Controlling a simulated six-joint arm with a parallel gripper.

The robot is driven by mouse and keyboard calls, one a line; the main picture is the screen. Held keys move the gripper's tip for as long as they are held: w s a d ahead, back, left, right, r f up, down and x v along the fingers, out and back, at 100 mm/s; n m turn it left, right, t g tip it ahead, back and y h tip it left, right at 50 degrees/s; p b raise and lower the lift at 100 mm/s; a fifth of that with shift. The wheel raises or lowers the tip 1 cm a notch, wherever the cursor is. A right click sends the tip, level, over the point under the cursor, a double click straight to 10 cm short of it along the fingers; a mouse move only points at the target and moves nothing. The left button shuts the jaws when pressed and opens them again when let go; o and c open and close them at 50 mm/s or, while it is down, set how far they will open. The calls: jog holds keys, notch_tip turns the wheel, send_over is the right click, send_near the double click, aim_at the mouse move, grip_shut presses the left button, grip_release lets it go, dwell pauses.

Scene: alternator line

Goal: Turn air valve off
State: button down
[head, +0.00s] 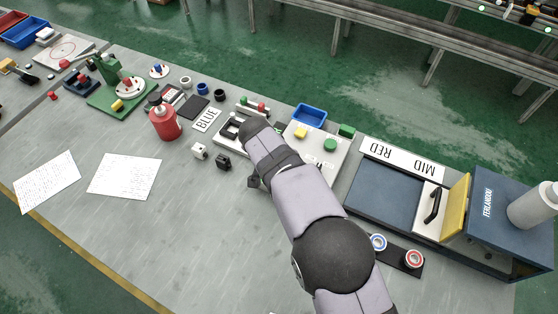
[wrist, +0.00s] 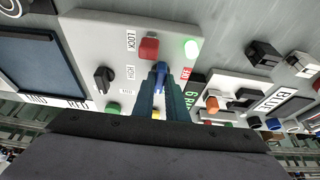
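A blue lever-like handle (wrist: 160,67), apparently the air valve, stands on a light grey panel (wrist: 92,30) beside a red label that seems to read AIR (wrist: 187,74). My gripper (wrist: 160,82) reaches over the panel with its two dark teal fingers at the blue handle, one on each side. The fingers lie close together near their tips; whether they press on the handle is unclear. In the head view my arm covers the handle and most of the gripper; part of the panel (head: 322,163) shows to the right of the arm.
Around the handle are a red block (wrist: 149,48), a lit green lamp (wrist: 191,48), a black knob (wrist: 104,78) and a green button (wrist: 112,107). A blue bin (head: 309,114) stands behind the panel.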

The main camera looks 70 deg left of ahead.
jog(key=shift+n, duration=0.3)
jog(key=n, duration=0.1)
jog(key=n+g+b, duration=0.1)
jog(key=n+y+b, duration=0.1)
jog(key=n, duration=0.1)
jog(key=shift+w+d+g, duration=0.15)
jog(key=shift+w+g, duration=0.15)
jog(key=n, duration=0.2)
jog(key=n+g+b, duration=0.1)
jog(key=n+g, duration=0.1)
jog(key=n, duration=0.1)
jog(key=shift+w+f+n+b, duration=0.1)
jog(key=shift+w+n+b, duration=0.2)
jog(key=shift+w+b, duration=0.1)
jog(key=n+g+b, duration=0.1)
jog(key=n+b, duration=0.1)
jog(key=n, duration=0.1)
jog(key=shift+w+n, duration=0.15)
jog(key=shift+n, duration=0.15)
jog(key=n, duration=0.2)
jog(key=n+g+h, duration=0.1)
jog(key=n, duration=0.1)
jog(key=shift+w+a+g, duration=0.15)
jog(key=shift+a+g, duration=0.05)
jog(key=shift+g, duration=0.1)
jog(key=c, duration=1.8)
grip_release()
jog(key=shift+o, duration=0.2)
jog(key=shift+r, duration=0.2)
